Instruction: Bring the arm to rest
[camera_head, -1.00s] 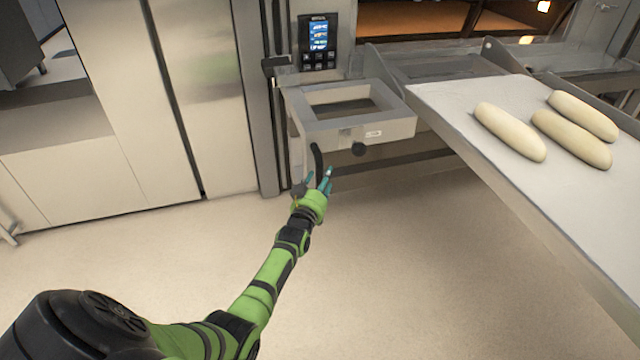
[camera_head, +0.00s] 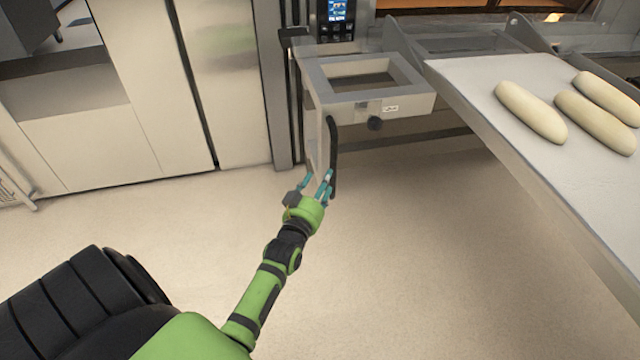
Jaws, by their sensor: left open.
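My left arm, green and black, reaches up from the lower left of the head view. My left gripper (camera_head: 317,184) is open, with teal fingertips and nothing seen between them. It is just below the grey metal frame (camera_head: 375,106) at the oven front. A black curved handle (camera_head: 333,150) hangs at that frame's left side, close behind the fingertips in the picture. I cannot tell whether they touch. My right gripper is not in view.
A pale loading board (camera_head: 480,88) with long dough loaves (camera_head: 531,112) juts out at the right. A control panel (camera_head: 336,18) is at the top. Steel cabinet doors (camera_head: 140,90) stand at the left. The floor (camera_head: 420,260) between is clear.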

